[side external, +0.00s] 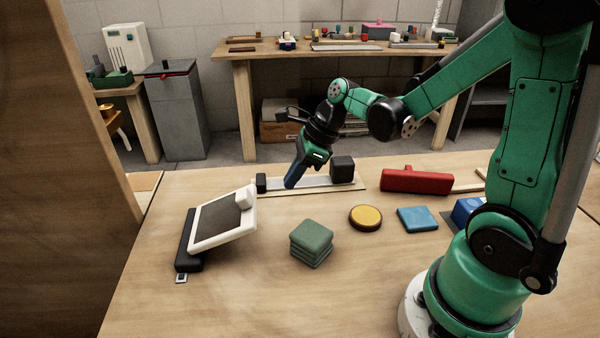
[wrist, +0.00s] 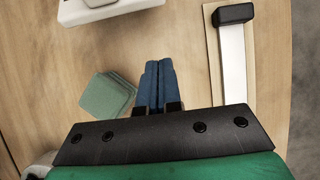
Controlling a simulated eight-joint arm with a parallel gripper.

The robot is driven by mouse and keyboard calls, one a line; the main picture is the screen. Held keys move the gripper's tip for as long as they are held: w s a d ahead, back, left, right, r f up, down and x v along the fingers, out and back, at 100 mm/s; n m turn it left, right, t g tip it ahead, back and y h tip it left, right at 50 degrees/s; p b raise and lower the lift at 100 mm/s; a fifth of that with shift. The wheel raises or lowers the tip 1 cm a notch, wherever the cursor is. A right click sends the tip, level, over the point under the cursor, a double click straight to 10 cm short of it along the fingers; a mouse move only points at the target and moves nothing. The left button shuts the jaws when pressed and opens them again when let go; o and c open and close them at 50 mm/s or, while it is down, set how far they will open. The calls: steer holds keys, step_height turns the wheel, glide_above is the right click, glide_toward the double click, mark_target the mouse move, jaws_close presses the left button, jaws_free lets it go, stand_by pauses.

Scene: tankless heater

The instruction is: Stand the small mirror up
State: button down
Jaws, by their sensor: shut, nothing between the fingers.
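The small mirror, which I take to be the white-framed panel with a dark face (side external: 222,220), leans tilted back over a black base (side external: 189,243) at the left of the bench. A white block sits at its upper right corner. Part of a white frame shows at the top left of the wrist view (wrist: 90,14). My gripper (side external: 290,184) has blue fingers, pressed together and empty. It is behind and to the right of the mirror, by the metal rail, apart from the mirror. The fingers also show in the wrist view (wrist: 156,68).
A metal rail with black end blocks (side external: 310,182) lies behind my gripper. A stack of green pads (side external: 311,243), a yellow disc (side external: 365,217), a blue square (side external: 417,219) and a red block (side external: 415,181) stand on the bench. The front middle is clear.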

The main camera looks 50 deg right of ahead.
mark_target(265, 220)
steer(key=x, duration=0.8)
step_height(265, 220, up, 2)
steer(key=shift+w+a, duration=0.15)
steer(key=shift+a, duration=0.05)
steer(key=shift+w+a+r, duration=0.1)
steer(key=shift+w+r, duration=0.05)
steer(key=shift+r, duration=0.35)
steer(key=shift+w+a+r, duration=0.15)
steer(key=shift+r, duration=0.3)
